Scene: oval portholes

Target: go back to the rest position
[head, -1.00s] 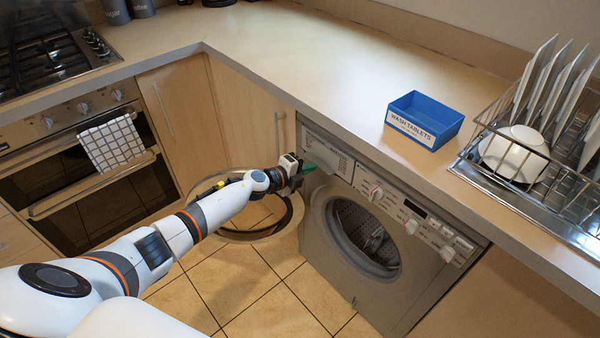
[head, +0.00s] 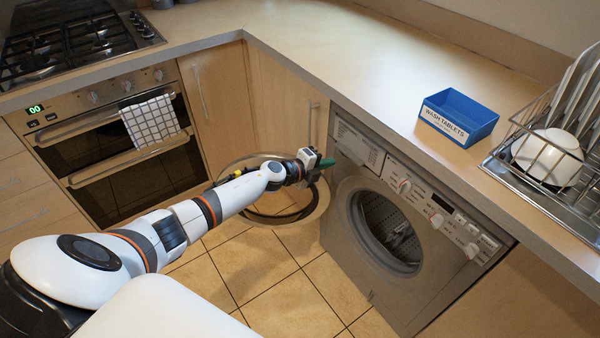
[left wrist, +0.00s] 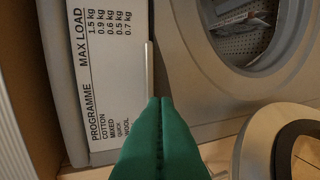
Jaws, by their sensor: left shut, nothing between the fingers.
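My left gripper (head: 324,163) is shut and empty, its green fingers pressed together. In the head view it is beside the upper left corner of the washing machine (head: 350,205), below the counter edge. In the left wrist view the green fingertips (left wrist: 160,104) point toward the machine's front, near a white programme label (left wrist: 105,65). I cannot tell whether they touch it. My right gripper is not in view.
The washing machine's round door (head: 262,222) stands open to the left, under my left arm. A blue wash tablets box (head: 457,117) and a dish rack (head: 545,160) stand on the counter. An oven (head: 110,150) is at the left. The tiled floor in front is clear.

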